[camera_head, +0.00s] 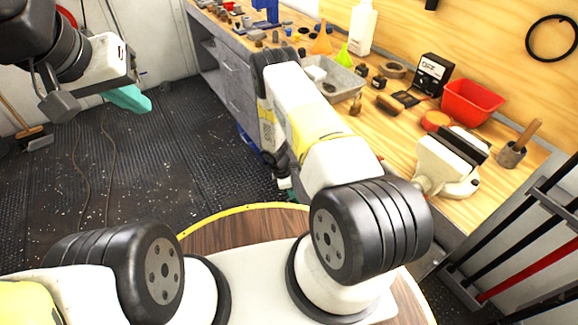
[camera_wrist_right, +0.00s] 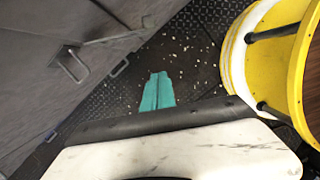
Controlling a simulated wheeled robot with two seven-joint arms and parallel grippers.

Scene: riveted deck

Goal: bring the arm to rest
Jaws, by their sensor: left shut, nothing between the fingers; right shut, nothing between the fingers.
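My left gripper (camera_head: 135,100) is at the upper left of the head view, with its teal fingers together and empty above the dark floor. My right arm (camera_head: 300,115) reaches forward beside the front of the workbench and bends down at its far end. My right gripper (camera_wrist_right: 158,78) shows in the right wrist view with its teal fingers closed together, nothing between them, pointing over the floor. In the head view it is mostly hidden behind my own arm.
The wooden workbench (camera_head: 465,205) runs along the right, close to my right arm. It carries a vice (camera_head: 447,165), a red bin (camera_head: 472,103), a grey tray (camera_head: 335,80) and small parts. Grey drawers (camera_head: 232,70) are under it. Open dark floor (camera_head: 120,165) lies left.

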